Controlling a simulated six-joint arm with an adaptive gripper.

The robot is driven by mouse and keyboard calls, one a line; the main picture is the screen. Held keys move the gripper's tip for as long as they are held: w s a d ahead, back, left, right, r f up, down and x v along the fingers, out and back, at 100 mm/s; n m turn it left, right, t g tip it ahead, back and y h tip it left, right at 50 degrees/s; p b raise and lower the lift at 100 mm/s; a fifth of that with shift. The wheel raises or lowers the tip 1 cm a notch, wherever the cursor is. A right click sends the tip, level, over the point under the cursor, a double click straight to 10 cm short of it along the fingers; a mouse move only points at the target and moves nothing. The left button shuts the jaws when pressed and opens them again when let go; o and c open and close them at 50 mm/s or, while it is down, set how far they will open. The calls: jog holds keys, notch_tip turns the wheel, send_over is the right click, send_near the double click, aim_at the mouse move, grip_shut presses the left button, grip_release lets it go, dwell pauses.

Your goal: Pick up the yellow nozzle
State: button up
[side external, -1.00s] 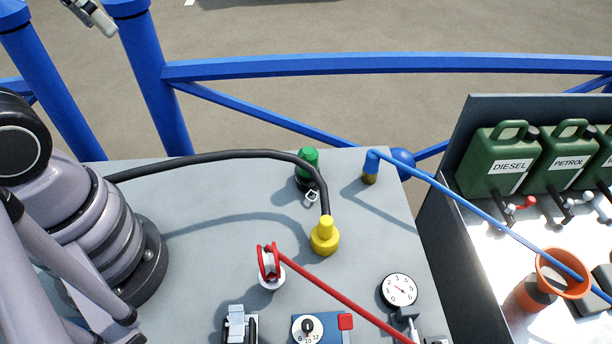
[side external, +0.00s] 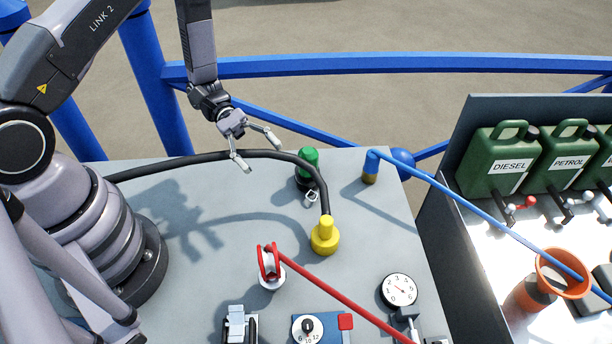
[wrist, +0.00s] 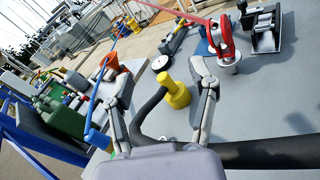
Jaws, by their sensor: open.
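The yellow nozzle (side external: 325,237) stands upright on the grey table top (side external: 200,272), with a black hose (side external: 258,154) running from it to the left. In the wrist view the yellow nozzle (wrist: 175,92) shows between my two fingers, beyond their tips. My gripper (side external: 262,152) is open and empty. It hangs above the table's back part, up and to the left of the nozzle in the side view, apart from it. In the wrist view my gripper (wrist: 158,75) has its fingers spread wide.
A green-topped fitting (side external: 308,162) and a blue line on a post (side external: 370,170) stand behind the nozzle. A winch with a red rope (side external: 270,268) is in front left, a gauge (side external: 399,290) front right. Blue rails (side external: 380,66) run behind. Jerrycans (side external: 497,160) stand at right.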

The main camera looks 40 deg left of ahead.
jog(key=f+n+t, duration=0.2)
jog(key=f, duration=0.2)
jog(key=f+n+t+h, duration=0.1)
jog(key=f+n+t, duration=0.1)
jog(key=f+n, duration=0.1)
jog(key=s+f+n+t, duration=0.1)
jog(key=f+n+t, duration=0.1)
jog(key=f, duration=0.2)
jog(key=shift+d+f, duration=0.25)
jog(key=shift+f, duration=0.15)
jog(key=shift+d+f, duration=0.15)
jog(key=shift+d, duration=0.25)
send_near(326, 228)
jog(key=d+f, duration=0.1)
jog(key=w+d+f, duration=0.1)
jog(key=d, duration=0.1)
jog(key=shift+w+d+f, duration=0.2)
jog(key=shift+f, duration=0.1)
jog(key=shift+w+d+r, duration=0.1)
jog(key=shift+w+d, duration=0.15)
jog(key=shift+d, duration=0.7)
jog(key=shift+w+d, duration=0.25)
jog(key=shift+d, duration=0.7)
jog(key=shift+w+d, duration=0.25)
jog(key=shift+d, duration=0.7)
grip_shut()
